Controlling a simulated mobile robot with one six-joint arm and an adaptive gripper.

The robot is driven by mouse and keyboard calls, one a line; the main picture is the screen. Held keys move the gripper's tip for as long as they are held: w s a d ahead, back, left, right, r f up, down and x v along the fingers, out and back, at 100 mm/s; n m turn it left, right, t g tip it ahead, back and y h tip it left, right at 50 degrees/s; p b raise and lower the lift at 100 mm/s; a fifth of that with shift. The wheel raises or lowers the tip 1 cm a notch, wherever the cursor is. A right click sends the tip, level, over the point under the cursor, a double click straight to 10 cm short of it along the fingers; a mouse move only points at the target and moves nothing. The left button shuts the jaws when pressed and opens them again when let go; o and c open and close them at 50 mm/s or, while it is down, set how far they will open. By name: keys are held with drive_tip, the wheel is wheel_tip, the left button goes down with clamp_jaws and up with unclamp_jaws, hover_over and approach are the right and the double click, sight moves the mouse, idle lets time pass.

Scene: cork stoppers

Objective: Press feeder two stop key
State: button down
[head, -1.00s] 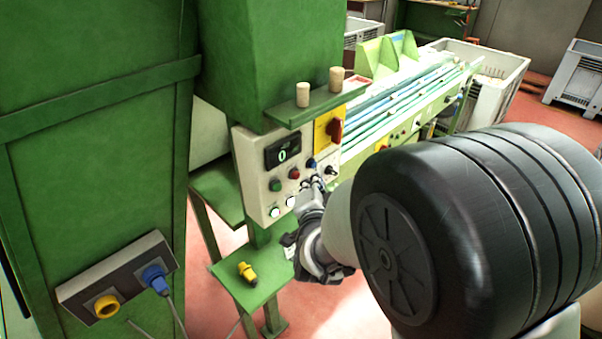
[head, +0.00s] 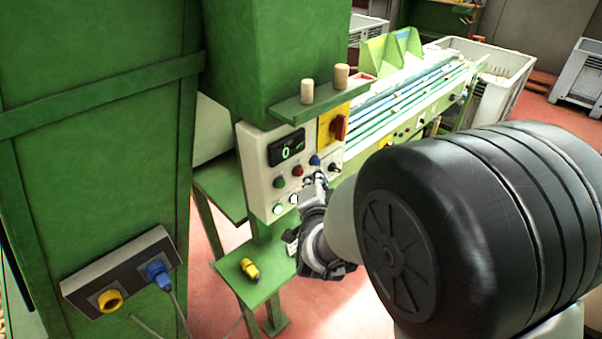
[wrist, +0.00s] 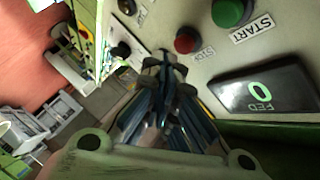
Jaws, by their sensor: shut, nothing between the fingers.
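A pale control panel (head: 258,163) on a green machine carries a display reading 0 (head: 286,148). Its red key (head: 297,171) sits between a green key (head: 279,183) and a blue key (head: 315,160). In the wrist view the panel appears upside down, with the red key (wrist: 185,40) by a STOP label and the green key (wrist: 231,11) by START. I see no feeder number.
A yellow plate with a red rotary switch (head: 338,127) is right of the display. Two corks (head: 307,91) stand on a green ledge above. White keys (head: 278,208) are low on the panel. A yellow plug (head: 250,269) lies on the green shelf below. A conveyor runs back right.

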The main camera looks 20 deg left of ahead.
drive_tip(key=shift+a, duration=0.1)
idle(0.4)
drive_tip(key=shift+w+a+b, duration=0.2)
drive_tip(key=shift+a+b, duration=0.1)
drive_tip(key=shift+b, duration=0.05)
drive_tip(key=shift+w+a, duration=0.15)
drive_tip(key=shift+a, duration=0.3)
idle(0.6)
drive_tip(key=shift+d+b, duration=0.1)
drive_tip(key=shift+b, duration=0.2)
drive_tip(key=shift+s+d+b, duration=0.35)
drive_tip(key=shift+d+b, duration=0.15)
drive_tip(key=shift+d, duration=0.2)
drive_tip(key=d, duration=0.1)
drive_tip(key=s+d+b, duration=0.1)
drive_tip(key=d, duration=0.1)
drive_tip(key=s+d+b, duration=0.1)
drive_tip(key=shift+d, duration=0.3)
idle(0.5)
